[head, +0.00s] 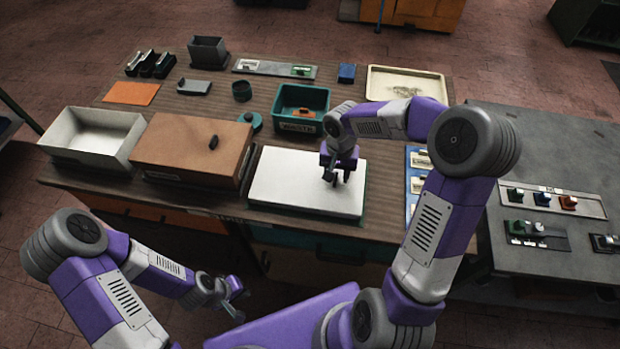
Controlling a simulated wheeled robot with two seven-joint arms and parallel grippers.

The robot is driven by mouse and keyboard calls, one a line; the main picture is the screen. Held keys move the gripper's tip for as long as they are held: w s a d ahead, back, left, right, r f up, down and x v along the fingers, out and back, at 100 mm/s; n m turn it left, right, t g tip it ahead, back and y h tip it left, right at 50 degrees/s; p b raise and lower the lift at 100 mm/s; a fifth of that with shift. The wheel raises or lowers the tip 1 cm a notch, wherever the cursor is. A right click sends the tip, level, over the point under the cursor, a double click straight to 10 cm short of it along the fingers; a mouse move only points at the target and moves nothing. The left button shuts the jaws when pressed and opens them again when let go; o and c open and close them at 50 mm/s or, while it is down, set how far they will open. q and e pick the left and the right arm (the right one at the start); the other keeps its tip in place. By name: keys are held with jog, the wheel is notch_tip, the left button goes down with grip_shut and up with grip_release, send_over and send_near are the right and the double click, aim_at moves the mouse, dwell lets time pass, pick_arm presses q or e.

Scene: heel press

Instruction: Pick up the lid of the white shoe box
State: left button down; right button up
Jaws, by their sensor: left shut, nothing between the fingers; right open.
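A flat white rectangular lid or panel (285,184) with a dark green edge lies at the front middle of the wooden table. My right gripper (337,177) is open and points down over its right part; I cannot tell whether the fingertips touch it. Nothing is seen between the fingers. An open, empty white box (93,132) stands at the table's left end with no lid on it. My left gripper (237,300) is shut and empty, low in front of the table, away from both.
A brown box (192,148) with a small dark knob-like piece on top stands between the white box and the white panel. A teal bin (302,105) is behind the panel. A blue board (413,175) lies to the right. A grey side table (560,165) holds small parts.

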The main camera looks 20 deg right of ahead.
jog(key=shift+f, duration=0.7)
grip_shut()
jog(key=shift+r, duration=0.1)
